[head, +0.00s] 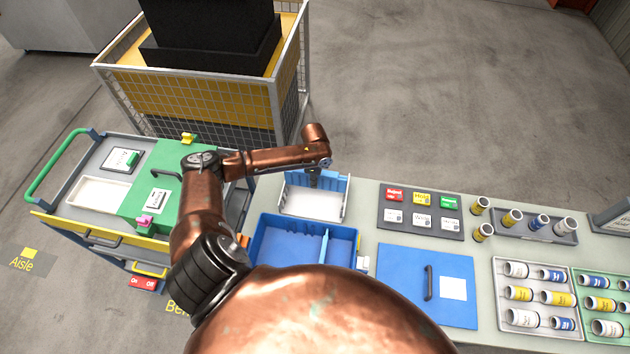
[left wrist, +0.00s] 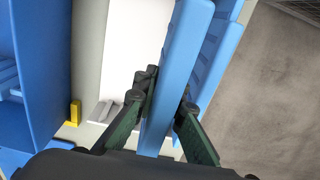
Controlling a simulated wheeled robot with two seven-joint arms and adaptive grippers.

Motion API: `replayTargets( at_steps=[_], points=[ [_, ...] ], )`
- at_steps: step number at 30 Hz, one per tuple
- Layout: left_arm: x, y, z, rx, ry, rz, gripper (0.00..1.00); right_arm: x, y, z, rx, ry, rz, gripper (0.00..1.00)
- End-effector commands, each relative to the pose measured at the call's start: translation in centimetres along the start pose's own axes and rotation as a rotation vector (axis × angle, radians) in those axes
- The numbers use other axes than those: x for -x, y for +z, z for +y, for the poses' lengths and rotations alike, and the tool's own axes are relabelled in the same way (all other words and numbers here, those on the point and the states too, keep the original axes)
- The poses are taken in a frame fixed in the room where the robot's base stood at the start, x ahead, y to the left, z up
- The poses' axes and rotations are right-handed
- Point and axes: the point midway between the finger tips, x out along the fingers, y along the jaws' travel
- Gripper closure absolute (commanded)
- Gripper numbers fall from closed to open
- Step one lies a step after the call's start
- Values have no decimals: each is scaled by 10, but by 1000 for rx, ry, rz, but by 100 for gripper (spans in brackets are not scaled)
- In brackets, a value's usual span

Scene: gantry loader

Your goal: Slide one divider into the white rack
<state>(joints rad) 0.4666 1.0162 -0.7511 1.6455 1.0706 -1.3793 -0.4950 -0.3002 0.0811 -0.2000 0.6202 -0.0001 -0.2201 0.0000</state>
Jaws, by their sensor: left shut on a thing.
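The white rack (head: 312,204) sits on the bench behind the blue bin; its white floor also shows in the left wrist view (left wrist: 128,45). My left gripper (head: 315,180) is over the rack's far side. In the left wrist view its fingers (left wrist: 160,112) are shut on a light-blue divider (left wrist: 178,65), one on each face. Other blue pieces (left wrist: 222,55) stand just right of the held divider. I cannot tell whether its lower edge is seated in a slot. Another light-blue divider (head: 324,244) stands in the blue bin. My right gripper is not in view.
The blue bin (head: 262,240) is in front of the rack. A blue panel with a handle (head: 400,285) and a label board (head: 420,208) lie to the right. A wire cage (head: 205,95) stands behind. A green-topped cart (head: 150,175) is at left.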

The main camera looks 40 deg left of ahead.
Motion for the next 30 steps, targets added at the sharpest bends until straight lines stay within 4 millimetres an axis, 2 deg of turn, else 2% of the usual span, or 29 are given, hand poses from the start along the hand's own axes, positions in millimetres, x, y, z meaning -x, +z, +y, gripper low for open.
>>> replayTargets(
  at_steps=[30],
  points=[
    [-35, 0, 0, -1, 0, 0, 100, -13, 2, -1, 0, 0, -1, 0]
  ],
)
